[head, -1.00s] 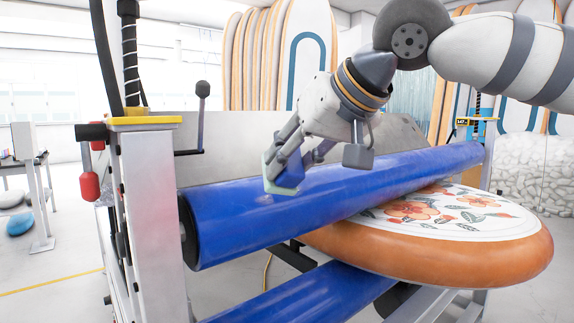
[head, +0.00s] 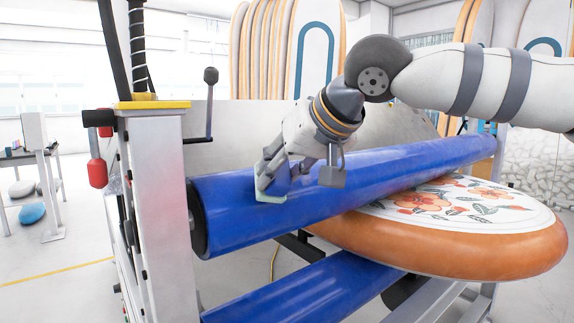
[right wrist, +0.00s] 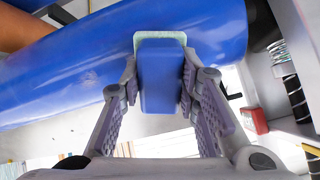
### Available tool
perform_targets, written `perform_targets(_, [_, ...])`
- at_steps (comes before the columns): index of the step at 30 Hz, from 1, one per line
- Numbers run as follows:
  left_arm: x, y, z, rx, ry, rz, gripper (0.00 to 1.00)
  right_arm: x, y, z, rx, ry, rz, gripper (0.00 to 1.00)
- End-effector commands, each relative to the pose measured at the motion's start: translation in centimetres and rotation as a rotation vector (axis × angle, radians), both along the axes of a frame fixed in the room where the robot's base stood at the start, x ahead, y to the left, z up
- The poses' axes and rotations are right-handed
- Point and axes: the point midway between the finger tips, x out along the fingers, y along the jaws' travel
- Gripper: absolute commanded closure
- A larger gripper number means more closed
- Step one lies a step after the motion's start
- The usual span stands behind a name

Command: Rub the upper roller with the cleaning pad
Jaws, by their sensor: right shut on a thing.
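The upper roller (head: 360,180) is a long glossy blue cylinder running from the left post up to the right. My right gripper (head: 272,180) is shut on the cleaning pad (head: 270,198), a blue block with a pale green face. The pad is at the front upper side of the roller, towards its left end, and looks in contact with it. In the right wrist view, the pad (right wrist: 160,80) sits between both fingers of the gripper (right wrist: 158,88), its green edge against the roller (right wrist: 70,60). My left gripper is not in view.
A round orange board (head: 480,245) with a floral top lies below the upper roller on the right. A lower blue roller (head: 310,295) runs beneath. The left post (head: 155,210), a crank handle (head: 210,105) and a red handle (head: 97,172) stand at left.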

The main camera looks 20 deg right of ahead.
Motion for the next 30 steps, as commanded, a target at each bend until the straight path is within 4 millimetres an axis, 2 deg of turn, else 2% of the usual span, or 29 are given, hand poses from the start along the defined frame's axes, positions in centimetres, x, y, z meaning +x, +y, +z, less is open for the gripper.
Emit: perform_targets(30, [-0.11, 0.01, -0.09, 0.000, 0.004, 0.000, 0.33, 0.66, 0.23, -0.54, 0.000, -0.001, 0.000, 0.93])
